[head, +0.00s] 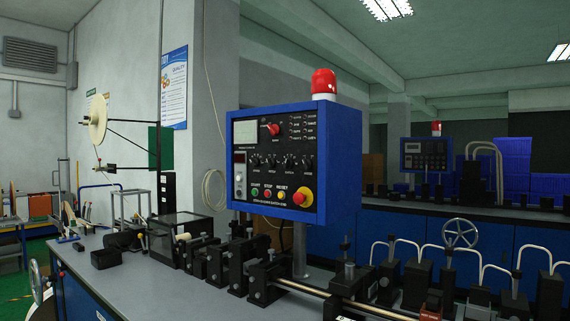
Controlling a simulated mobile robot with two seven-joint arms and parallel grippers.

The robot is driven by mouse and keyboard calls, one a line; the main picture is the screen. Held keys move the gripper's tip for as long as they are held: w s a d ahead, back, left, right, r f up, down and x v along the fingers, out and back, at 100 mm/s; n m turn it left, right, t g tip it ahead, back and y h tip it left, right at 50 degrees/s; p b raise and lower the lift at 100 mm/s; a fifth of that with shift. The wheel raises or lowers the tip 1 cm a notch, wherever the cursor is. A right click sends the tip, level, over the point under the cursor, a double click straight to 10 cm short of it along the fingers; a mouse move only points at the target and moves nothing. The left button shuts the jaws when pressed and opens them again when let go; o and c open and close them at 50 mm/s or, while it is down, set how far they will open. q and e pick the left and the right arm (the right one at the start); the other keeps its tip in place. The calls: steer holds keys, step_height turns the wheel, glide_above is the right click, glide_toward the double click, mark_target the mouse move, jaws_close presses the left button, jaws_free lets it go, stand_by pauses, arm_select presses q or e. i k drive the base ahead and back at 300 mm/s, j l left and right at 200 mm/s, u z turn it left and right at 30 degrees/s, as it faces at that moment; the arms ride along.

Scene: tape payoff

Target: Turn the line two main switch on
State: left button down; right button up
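A blue control box (340,160) stands on a post above the near machine bench, its black panel facing me and turned slightly left. A red rotary knob (272,129) sits at the upper middle of the panel, beside a pale display; I cannot read its position or label. A second, smaller control box (425,154) stands on the far bench at right, with its details too small to read. I cannot tell from any legible label which box belongs to line two. Neither of my grippers is in view.
The near panel also has several black knobs, green, red and yellow buttons, and a red emergency stop (301,198). A red beacon (324,84) tops the box. Black roller blocks and a metal rod crowd the near bench (150,290). A handwheel (460,233) stands at right.

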mark_target(274, 129)
steer(key=i+j, duration=0.1)
steer(key=j, duration=0.4)
steer(key=i+j+z, duration=0.1)
steer(key=j, duration=0.4)
steer(key=i+j, duration=0.1)
steer(key=j, duration=0.45)
steer(key=i+j, duration=0.15)
steer(key=j, duration=0.15)
steer(key=i+j+z, duration=0.1)
steer(key=i+j, duration=0.15)
steer(key=j, duration=0.3)
steer(key=i+z, duration=0.05)
